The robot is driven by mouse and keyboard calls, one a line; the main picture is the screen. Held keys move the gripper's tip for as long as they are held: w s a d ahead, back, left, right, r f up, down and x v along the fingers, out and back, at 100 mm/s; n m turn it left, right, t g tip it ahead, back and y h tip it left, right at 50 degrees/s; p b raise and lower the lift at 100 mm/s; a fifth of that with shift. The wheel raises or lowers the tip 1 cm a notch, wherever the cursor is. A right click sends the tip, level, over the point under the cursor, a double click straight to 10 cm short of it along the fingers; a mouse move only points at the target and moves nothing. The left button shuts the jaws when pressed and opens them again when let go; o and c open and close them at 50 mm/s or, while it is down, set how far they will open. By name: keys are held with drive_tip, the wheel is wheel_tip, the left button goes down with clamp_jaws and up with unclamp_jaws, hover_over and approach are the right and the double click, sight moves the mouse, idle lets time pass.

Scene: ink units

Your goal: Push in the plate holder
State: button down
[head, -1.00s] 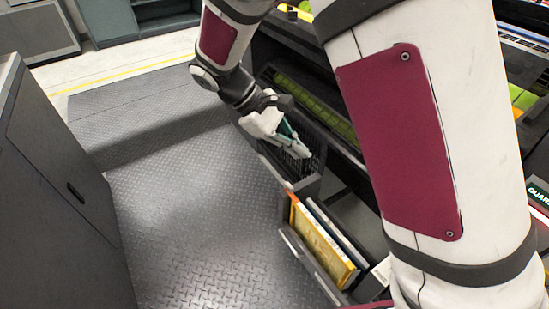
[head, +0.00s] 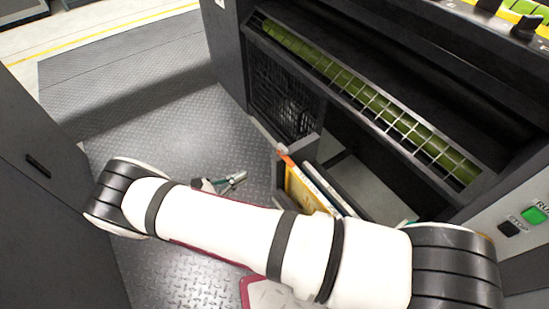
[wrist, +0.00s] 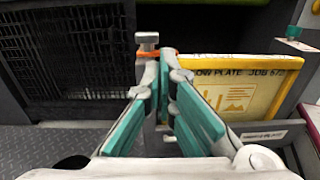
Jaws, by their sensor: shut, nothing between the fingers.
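The plate holder stands out from the lower opening of the dark machine. A pale labelled panel (wrist: 270,128) of the holder shows below the plate's right part. My gripper (head: 237,179) is low over the floor, to the left of the holder. Its teal-padded fingers (wrist: 166,72) are shut and empty, in front of the plate's left edge. Whether they touch it cannot be told. My arm hides the holder's lower front in the head view.
A dark mesh grille (head: 278,92) is on the machine left of the opening, also filling the wrist view's left (wrist: 70,50). A grey cabinet (head: 50,200) stands at the left. Bare metal floor (head: 170,140) lies between. Green and dark buttons (head: 533,215) are at the right.

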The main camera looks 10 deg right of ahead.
drive_tip(key=b, duration=0.1)
approach(284, 154)
drive_tip(key=shift+t, duration=0.3)
drive_tip(key=x, duration=0.5)
drive_tip(key=shift+d, duration=0.35)
drive_tip(key=shift+w+d, duration=0.25)
drive_tip(key=shift+d, duration=0.4)
